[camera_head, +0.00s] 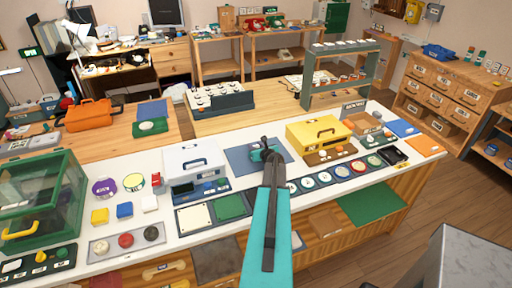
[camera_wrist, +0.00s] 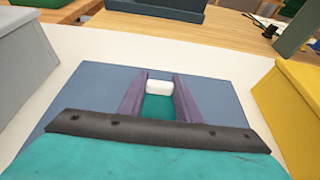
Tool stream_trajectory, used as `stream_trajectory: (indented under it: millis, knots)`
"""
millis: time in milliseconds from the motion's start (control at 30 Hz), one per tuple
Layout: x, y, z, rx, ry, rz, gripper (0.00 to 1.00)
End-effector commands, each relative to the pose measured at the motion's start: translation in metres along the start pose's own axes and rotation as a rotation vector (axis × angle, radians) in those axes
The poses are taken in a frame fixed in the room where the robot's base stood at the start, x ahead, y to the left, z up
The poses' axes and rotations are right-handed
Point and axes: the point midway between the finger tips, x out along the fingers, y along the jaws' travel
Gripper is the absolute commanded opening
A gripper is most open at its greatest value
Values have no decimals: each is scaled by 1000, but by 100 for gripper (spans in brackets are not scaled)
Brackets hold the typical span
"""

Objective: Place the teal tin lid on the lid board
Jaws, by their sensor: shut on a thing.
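The teal tin lid (camera_head: 257,154) is in my gripper (camera_head: 268,148) in the head view, over a flat blue-grey board (camera_head: 237,162) on the white counter. In the wrist view, a teal surface (camera_wrist: 158,106) and a white block-like part (camera_wrist: 159,86) show between the two fingers of my gripper (camera_wrist: 160,92). The fingers are shut on the lid. The blue-grey board (camera_wrist: 222,104) lies beneath and around them in the wrist view. I cannot tell whether the lid touches it. No readable label confirms this as the lid board. My gripper hides part of the lid.
A light grey box (camera_head: 192,160) stands left of the board and a yellow box (camera_head: 318,133) stands right. A row of round discs (camera_head: 324,178) lies to the front right. A tray with cream and green panels (camera_head: 214,210) lies to the front left.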

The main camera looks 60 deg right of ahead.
Motion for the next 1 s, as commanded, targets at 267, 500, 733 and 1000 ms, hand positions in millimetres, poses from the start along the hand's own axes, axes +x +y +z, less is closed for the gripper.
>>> stream_trajectory:
  millis: [267, 500, 733, 1000]
  knots:
    - [0, 0, -1, 0, 0, 0, 49]
    - [0, 0, 0, 0, 0, 1, 49]
    - [-6, 1, 1, 0, 0, 0, 49]
    - [-27, 1, 0, 1, 0, -1, 49]
